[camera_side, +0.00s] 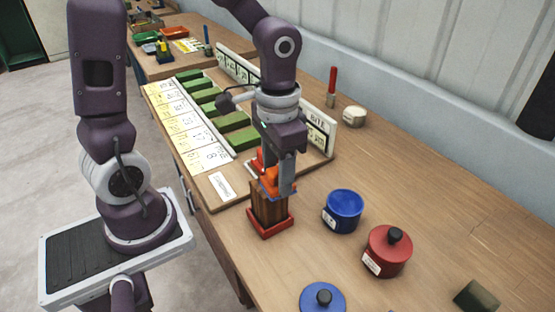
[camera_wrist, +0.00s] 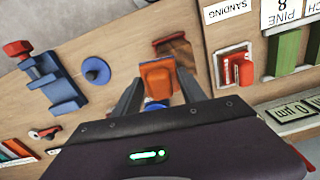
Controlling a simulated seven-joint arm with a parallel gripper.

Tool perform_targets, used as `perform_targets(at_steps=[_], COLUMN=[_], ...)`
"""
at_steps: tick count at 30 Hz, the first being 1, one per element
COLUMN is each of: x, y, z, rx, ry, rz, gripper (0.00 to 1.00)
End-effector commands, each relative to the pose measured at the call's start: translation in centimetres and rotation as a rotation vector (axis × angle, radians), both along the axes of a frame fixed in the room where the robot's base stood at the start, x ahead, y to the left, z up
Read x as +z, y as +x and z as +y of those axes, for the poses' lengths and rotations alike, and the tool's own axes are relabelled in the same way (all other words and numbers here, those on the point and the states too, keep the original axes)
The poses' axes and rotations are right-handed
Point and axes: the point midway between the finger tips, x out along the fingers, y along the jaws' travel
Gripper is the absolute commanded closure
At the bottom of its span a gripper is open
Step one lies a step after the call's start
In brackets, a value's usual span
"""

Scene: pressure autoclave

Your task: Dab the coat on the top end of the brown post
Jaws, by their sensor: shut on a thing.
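The brown post (camera_side: 268,210) stands upright on a red base in the side view. It also shows in the wrist view (camera_wrist: 178,50), just beyond the held thing. My gripper (camera_side: 276,188) is shut on an orange block-like tool (camera_side: 268,178), directly over the post's top end. A blue edge shows at the tool's lower side. In the wrist view the orange tool (camera_wrist: 157,78) sits between my two fingers (camera_wrist: 160,90). The tool hides the post's top end, so I cannot tell whether they touch. An open blue pot (camera_side: 343,210) stands to the right of the post.
A red lidded pot (camera_side: 388,250) and a blue lid (camera_side: 323,298) are at the front right. A board with several green blocks (camera_side: 230,121) lies behind my gripper. A dark green block (camera_side: 477,296) lies far right. A blue vise-like thing (camera_wrist: 60,88) shows in the wrist view.

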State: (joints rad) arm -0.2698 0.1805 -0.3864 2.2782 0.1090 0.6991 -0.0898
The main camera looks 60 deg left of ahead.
Motion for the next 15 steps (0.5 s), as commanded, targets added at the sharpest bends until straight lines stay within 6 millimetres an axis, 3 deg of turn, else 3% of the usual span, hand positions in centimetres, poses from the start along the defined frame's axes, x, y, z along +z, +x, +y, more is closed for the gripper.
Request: perform_targets(at_steps=[4, 6, 15], x=[-2.1, -2.2, -2.1], y=[-0.1, 0.0, 0.0], z=[0.0, 0.8, 3.6], rx=[-0.001, 0.005, 0.005], ry=[0.0, 0.001, 0.001], rz=[0.005, 0.001, 0.0], gripper=[0.84, 0.95, 0.96])
